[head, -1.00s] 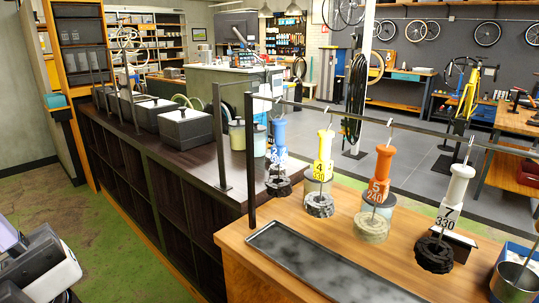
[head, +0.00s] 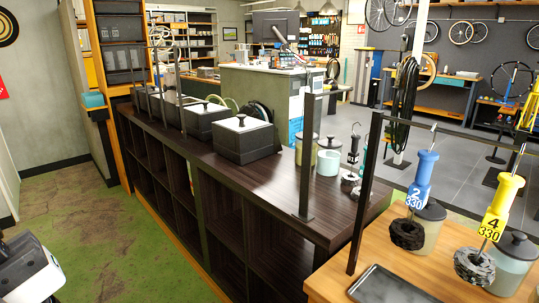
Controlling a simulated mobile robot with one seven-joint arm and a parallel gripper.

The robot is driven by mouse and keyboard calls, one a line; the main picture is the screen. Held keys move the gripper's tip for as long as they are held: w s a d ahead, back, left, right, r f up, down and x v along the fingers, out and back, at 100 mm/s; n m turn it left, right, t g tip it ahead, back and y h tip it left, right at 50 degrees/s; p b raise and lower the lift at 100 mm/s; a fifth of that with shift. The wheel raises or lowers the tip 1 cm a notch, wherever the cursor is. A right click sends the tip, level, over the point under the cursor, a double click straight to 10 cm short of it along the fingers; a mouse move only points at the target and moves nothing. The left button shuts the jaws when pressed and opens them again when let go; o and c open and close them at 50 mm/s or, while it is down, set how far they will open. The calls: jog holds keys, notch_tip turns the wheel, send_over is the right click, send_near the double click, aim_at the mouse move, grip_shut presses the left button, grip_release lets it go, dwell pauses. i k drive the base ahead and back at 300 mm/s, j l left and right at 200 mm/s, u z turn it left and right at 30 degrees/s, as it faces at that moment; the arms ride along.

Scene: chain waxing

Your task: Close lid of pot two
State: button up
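A row of dark, square-sided pots stands along the dark wooden counter (head: 345,215). The nearest pot (head: 243,148) has a pale-topped lid (head: 243,126) with a black knob, and the lid looks closed. The pot behind it (head: 207,122) also has its lid on. A further pot (head: 171,108) stands behind that, partly hidden by a dark post. I see no number on these pots, so I cannot tell which is pot two. My gripper's fingers are not in view; a white and dark part, probably of my arm, shows at the lower left edge.
Dark upright posts (head: 306,160) rise from the counter. An orange bench (head: 395,255) at the right holds a dark tray (head: 385,288), lidded jars (head: 428,228) and hanging numbered tools (head: 421,182). Green floor (head: 110,235) is free left of the counter.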

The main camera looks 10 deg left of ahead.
aim_at(170, 89)
jog(key=i+j+u, duration=0.15)
jog(key=i+j, duration=0.15)
jog(key=j, duration=0.15)
jog(key=i+j+u, duration=0.15)
jog(key=i+j, duration=0.2)
jog(key=i+j+u, duration=0.15)
jog(key=i, duration=0.35)
jog(key=i+j+u, duration=0.2)
jog(key=i, duration=0.35)
jog(key=i+u, duration=0.3)
jog(key=i, duration=1.4)
